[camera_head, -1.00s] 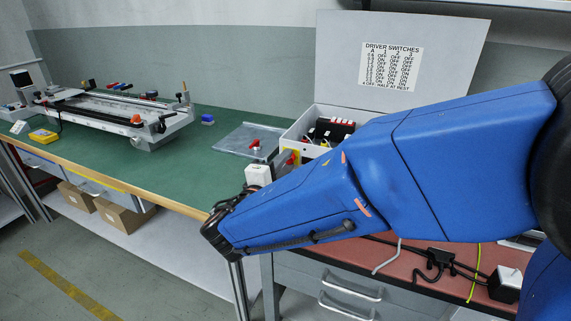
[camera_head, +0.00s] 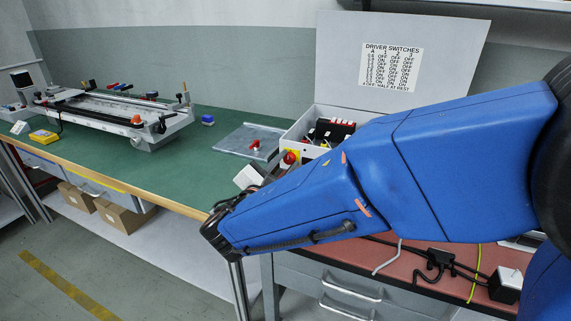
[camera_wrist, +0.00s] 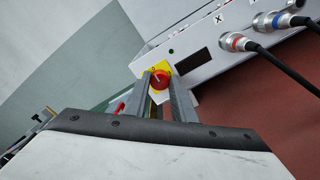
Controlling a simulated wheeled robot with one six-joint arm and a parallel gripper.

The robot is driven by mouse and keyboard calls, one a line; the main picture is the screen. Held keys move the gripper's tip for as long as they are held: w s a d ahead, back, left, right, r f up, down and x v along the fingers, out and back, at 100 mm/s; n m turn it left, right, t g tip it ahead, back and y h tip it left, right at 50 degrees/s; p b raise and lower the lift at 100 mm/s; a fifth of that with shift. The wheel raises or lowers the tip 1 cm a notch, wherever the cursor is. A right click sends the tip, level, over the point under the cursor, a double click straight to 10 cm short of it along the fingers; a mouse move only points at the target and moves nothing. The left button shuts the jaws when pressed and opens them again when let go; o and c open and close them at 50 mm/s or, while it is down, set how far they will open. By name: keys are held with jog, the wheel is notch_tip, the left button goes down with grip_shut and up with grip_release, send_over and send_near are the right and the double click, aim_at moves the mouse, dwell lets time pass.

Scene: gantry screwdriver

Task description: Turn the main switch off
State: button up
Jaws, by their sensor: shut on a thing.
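The main switch is a red rotary knob (camera_wrist: 161,79) on a yellow plate (camera_wrist: 154,69) on the front of a white control box. In the wrist view, the two grey fingers of my gripper (camera_wrist: 159,84) lie on either side of the knob and are shut on it. The box front looks tilted in that view. In the head view, the red knob (camera_head: 290,158) shows just above my blue arm, which hides the fingers. A small white mark shows on the knob face, but its exact setting is hard to read.
The white box (camera_head: 307,123) has its lid raised, with a "DRIVER SWITCHES" chart (camera_head: 391,68). Two cables (camera_wrist: 272,62) plug into the box front beside the switch. A gantry fixture (camera_head: 125,112) stands on the green bench (camera_head: 190,160) at left. A clear bag (camera_head: 250,140) lies nearby.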

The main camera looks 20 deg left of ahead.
jog(key=shift+n, duration=0.3)
jog(key=shift+f, duration=0.1)
jog(key=o, duration=1.1)
jog(key=shift+c, duration=0.2)
jog(key=s+a, duration=0.1)
jog(key=s, duration=1.6)
jog(key=shift+s+a, duration=0.2)
